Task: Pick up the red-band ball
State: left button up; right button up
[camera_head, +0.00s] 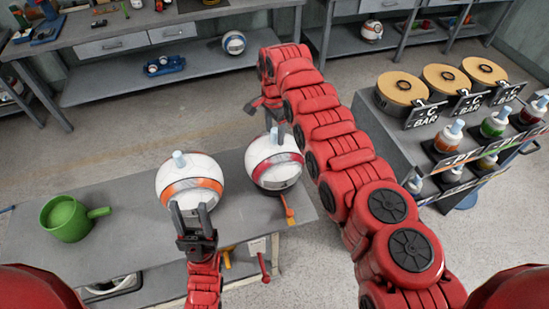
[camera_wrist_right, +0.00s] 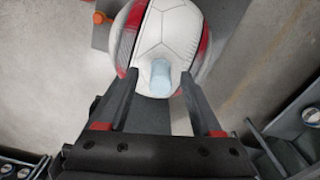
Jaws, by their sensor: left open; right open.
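The red-band ball (camera_head: 267,181) is white with a red band and a pale blue nozzle on top. It sits at the right end of the grey workbench (camera_head: 125,249). My right gripper (camera_head: 258,104) is behind and above it in the head view, with its fingers partly hidden. In the right wrist view the open fingers (camera_wrist_right: 159,77) point at the ball (camera_wrist_right: 172,32), with its nozzle between their tips; contact cannot be told. My left gripper (camera_head: 189,213) is open and empty, in front of the similar orange-band ball (camera_head: 205,175).
A green mug-like container (camera_head: 67,219) stands at the bench's left. A red-handled lever (camera_head: 288,210) is by the bench's right edge. A grey cart (camera_head: 392,137) with lidded tins and bottles stands at right. Shelves (camera_head: 190,75) line the back; open floor lies between.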

grip_shut()
dwell(1.3)
